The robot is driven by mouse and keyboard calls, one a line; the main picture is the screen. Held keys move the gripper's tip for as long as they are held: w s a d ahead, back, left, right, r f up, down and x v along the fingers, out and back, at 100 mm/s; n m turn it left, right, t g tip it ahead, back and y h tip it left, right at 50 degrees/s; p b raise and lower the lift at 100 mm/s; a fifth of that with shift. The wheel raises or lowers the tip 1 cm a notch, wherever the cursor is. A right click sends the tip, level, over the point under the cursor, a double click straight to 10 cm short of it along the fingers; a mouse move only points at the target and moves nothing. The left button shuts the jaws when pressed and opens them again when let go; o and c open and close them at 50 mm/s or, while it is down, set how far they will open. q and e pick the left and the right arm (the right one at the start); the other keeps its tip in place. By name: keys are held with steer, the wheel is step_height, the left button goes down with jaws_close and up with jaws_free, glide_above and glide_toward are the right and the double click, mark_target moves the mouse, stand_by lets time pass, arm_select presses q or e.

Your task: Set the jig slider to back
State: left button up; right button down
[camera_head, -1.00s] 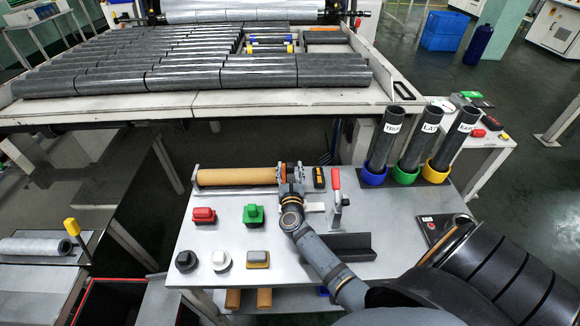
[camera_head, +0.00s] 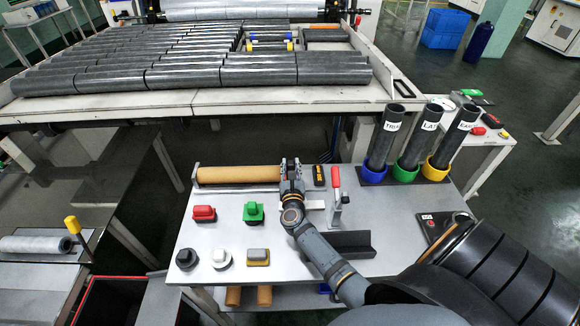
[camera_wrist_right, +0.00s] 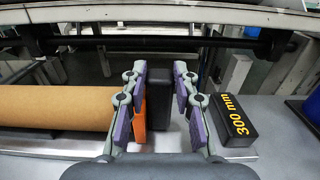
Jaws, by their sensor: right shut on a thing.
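The jig holds a brown tube (camera_head: 238,175) along the back of the grey table (camera_head: 215,285); the tube also shows in the right wrist view (camera_wrist_right: 60,112). My right gripper (camera_head: 290,164) is at the tube's right end. In the right wrist view its fingers (camera_wrist_right: 164,100) stand on either side of a dark upright block with an orange part, which I take for the jig slider (camera_wrist_right: 159,108). The gripper is shut on it. In the head view the gripper mostly hides the slider. My left gripper is not in view.
A black "300 mm" block (camera_wrist_right: 235,112) lies just right of the gripper. A red-handled clamp (camera_head: 336,180) stands beside it. Labelled dark tubes (camera_head: 420,140) stand in coloured holders at right.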

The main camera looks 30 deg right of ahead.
steer(key=s+d, duration=0.2)
steer(key=d, duration=0.1)
steer(key=shift+s+d, duration=0.1)
steer(key=shift+d, duration=0.15)
steer(key=shift+a, duration=0.1)
steer(key=c, duration=1.5)
jaws_free()
steer(key=o, duration=0.5)
steer(key=shift+s+d, duration=0.1)
steer(key=shift+d, duration=0.15)
steer(key=shift+a, duration=0.1)
